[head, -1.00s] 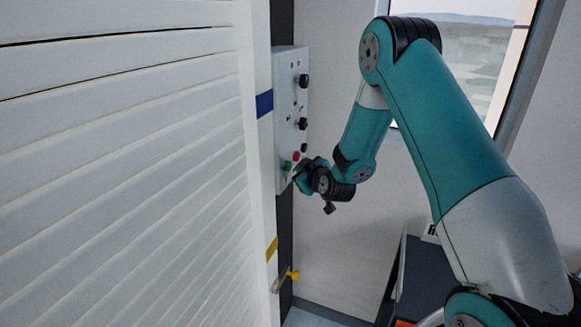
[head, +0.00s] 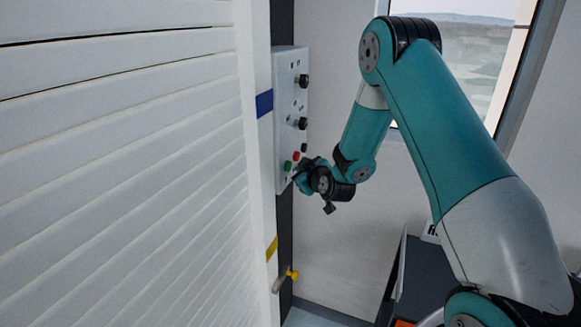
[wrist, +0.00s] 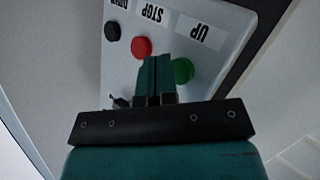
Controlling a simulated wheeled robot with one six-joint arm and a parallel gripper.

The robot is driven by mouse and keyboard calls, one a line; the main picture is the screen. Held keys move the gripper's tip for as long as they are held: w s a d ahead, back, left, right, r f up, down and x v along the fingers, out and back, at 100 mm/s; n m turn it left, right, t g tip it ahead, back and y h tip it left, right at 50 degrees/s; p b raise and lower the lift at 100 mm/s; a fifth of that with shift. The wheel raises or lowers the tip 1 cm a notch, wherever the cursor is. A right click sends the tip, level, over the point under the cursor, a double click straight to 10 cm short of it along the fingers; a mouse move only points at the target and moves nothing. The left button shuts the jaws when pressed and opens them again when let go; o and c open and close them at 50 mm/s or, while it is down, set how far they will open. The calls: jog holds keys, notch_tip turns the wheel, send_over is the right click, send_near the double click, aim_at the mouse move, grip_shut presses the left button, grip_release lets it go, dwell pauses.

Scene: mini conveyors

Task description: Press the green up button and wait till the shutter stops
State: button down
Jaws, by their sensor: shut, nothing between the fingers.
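The green button (wrist: 183,71) sits under the upside-down UP label (wrist: 200,32) in the wrist view. It also shows low on the control box in the head view (head: 287,166). My gripper (wrist: 156,60) is shut and empty. Its tips are at the panel, between the green button and the red STOP button (wrist: 141,47), and overlap the green button's left edge in the picture. Whether they touch it or it is pushed in, I cannot tell. The white slatted shutter (head: 120,150) fills the left of the head view.
The control box (head: 287,75) also carries black knobs. A black button (wrist: 112,31) under the DOWN label is left of STOP in the wrist view. A yellow-tipped handle (head: 286,278) projects below the box. A window (head: 455,70) is behind my arm.

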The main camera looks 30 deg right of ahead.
jog(key=shift+w+a, duration=0.1)
jog(key=shift+w+a, duration=0.15)
jog(key=shift+a, duration=0.05)
